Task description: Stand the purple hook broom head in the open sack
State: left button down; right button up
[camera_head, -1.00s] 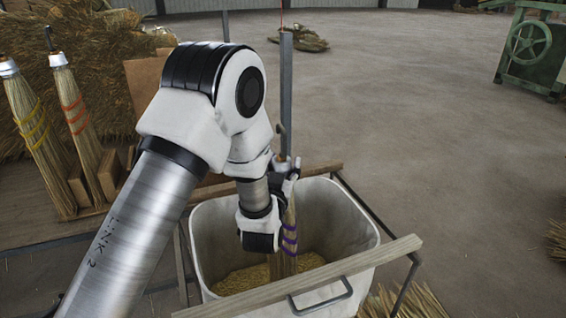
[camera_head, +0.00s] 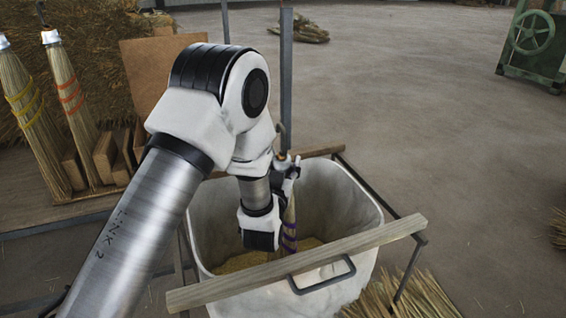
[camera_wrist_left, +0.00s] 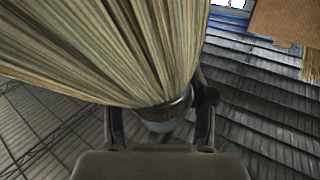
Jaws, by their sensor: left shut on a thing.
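The purple hook broom head (camera_head: 289,225) is straw with purple bands and hangs upright inside the open sack (camera_head: 340,205). My left gripper (camera_head: 284,178) is shut on its upper end. In the left wrist view the straw (camera_wrist_left: 110,45) spreads away from my gripper (camera_wrist_left: 160,125), whose two fingers sit either side of the metal collar. The broom's lower end is hidden behind the sack's front wooden bar, so I cannot tell whether it touches the bottom. My right gripper is not in view.
Wooden bars (camera_head: 300,262) run along the sack's front and back edges. Two banded brooms (camera_head: 72,95) stand in a wooden rack at left. A straw bundle (camera_head: 405,298) lies at front right. A green machine (camera_head: 537,45) stands far right; floor between is clear.

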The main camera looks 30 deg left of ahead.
pick_arm(q)
jog(key=shift+c, duration=1.5)
grip_release()
jog(key=r+v, duration=0.1)
jog(key=v, duration=0.6)
jog(key=shift+s+f, duration=0.25)
jog(key=shift+f, duration=0.25)
jog(key=shift+d, duration=0.1)
